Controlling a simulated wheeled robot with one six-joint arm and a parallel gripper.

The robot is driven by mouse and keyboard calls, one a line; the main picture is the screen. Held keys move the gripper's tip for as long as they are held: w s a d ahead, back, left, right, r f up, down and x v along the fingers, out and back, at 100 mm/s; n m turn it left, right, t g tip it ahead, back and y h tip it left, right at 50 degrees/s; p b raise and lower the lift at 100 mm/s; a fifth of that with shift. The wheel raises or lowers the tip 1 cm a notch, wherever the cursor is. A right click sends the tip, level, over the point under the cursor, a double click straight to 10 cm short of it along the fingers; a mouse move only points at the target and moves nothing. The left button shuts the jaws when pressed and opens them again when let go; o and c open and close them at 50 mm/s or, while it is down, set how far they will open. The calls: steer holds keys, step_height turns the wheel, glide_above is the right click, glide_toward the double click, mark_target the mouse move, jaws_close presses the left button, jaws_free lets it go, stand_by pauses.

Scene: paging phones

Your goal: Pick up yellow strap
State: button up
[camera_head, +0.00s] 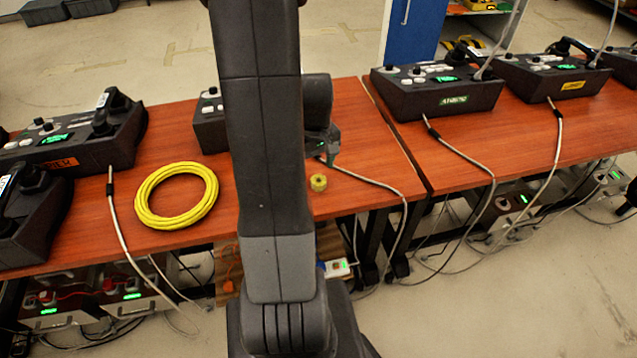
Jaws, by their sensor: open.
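A yellow coiled ring (149,210), like a looped strap or hose, lies flat on the left wooden table, left of my arm. A small yellow roll (318,182) sits near the front edge of the same table, just right of my arm. I cannot tell for sure which of the two is the yellow strap. My gripper (328,151) is partly hidden behind my own arm. It is open, over the table beyond the small roll and apart from the coil.
Black paging phones (100,150) stand at the left, and another (209,128) is partly behind my arm. More phones (440,95) stand on the right table (520,128). Grey cables (375,182) hang over the front edges. Bare tabletop lies around the small roll.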

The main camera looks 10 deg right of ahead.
mark_target(318, 181)
steer(key=shift+d+f, duration=0.2)
steer(key=shift+f, duration=1.1)
steer(key=shift+d+f, duration=0.15)
steer(key=shift+f, duration=1.1)
steer(key=c, duration=1.1)
